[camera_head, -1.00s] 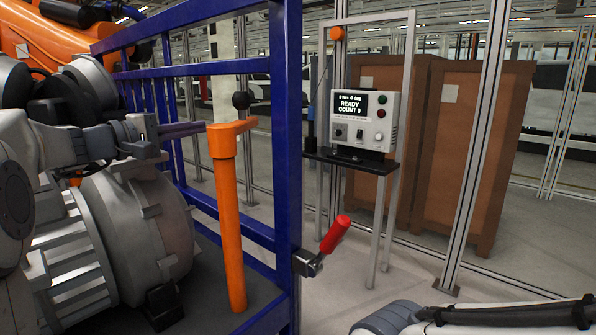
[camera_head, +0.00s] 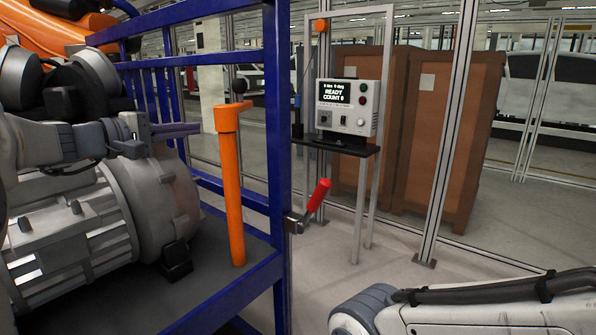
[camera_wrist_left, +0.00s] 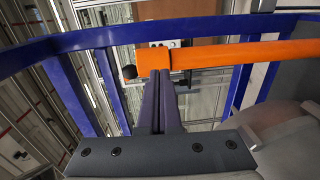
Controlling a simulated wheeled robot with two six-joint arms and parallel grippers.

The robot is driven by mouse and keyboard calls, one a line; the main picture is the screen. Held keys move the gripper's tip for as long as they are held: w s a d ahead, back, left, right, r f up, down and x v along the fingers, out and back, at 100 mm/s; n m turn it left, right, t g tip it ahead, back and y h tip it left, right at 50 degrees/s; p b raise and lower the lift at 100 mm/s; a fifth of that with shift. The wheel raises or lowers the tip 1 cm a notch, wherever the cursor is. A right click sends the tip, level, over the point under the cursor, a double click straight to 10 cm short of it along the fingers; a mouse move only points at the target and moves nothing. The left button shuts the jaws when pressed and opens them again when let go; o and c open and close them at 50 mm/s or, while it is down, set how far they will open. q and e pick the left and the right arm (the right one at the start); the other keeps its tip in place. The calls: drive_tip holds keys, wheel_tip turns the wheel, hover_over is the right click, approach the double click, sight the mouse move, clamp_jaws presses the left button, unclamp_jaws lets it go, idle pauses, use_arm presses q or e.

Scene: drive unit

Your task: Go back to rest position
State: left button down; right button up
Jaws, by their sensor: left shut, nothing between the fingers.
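My left gripper (camera_head: 198,129) comes in from the left of the head view with its dark fingers pressed together and nothing between them. Its tips point right at the top of an orange post with a short crosswise head, with a small gap left of it. In the left wrist view the shut fingers (camera_wrist_left: 160,78) end just below the orange head in the picture. My right gripper is out of view; only part of my right arm shows at the lower right of the head view.
An orange post (camera_head: 231,190) stands inside a blue frame (camera_head: 277,120), beside a grey motor-like drive unit (camera_head: 150,205). A red-handled crank (camera_head: 319,195) sits on the frame's right upright. A control box reading READY (camera_head: 349,105) stands behind. Clear floor lies right of the frame.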

use_arm(q)
drive_tip(key=s+d+f+m+g+y, duration=0.1)
drive_tip(key=s+d+f+m+g, duration=0.4)
drive_tip(key=s+d+f, duration=0.5)
drive_tip(key=s+d+f+m+g+y, duration=0.1)
drive_tip(key=s+d+f+m+g, duration=0.1)
drive_tip(key=s+d+f+g, duration=0.65)
drive_tip(key=s+f+m+y, duration=0.8)
drive_tip(key=s+f+m, duration=0.45)
drive_tip(key=s, duration=0.65)
wheel_tip(320, 180, up, 11)
drive_tip(key=n+p, duration=0.2)
drive_tip(key=p, duration=1)
drive_tip(key=shift+w+a+p, duration=0.2)
drive_tip(key=shift+a+p, duration=0.05)
drive_tip(key=shift+p, duration=0.05)
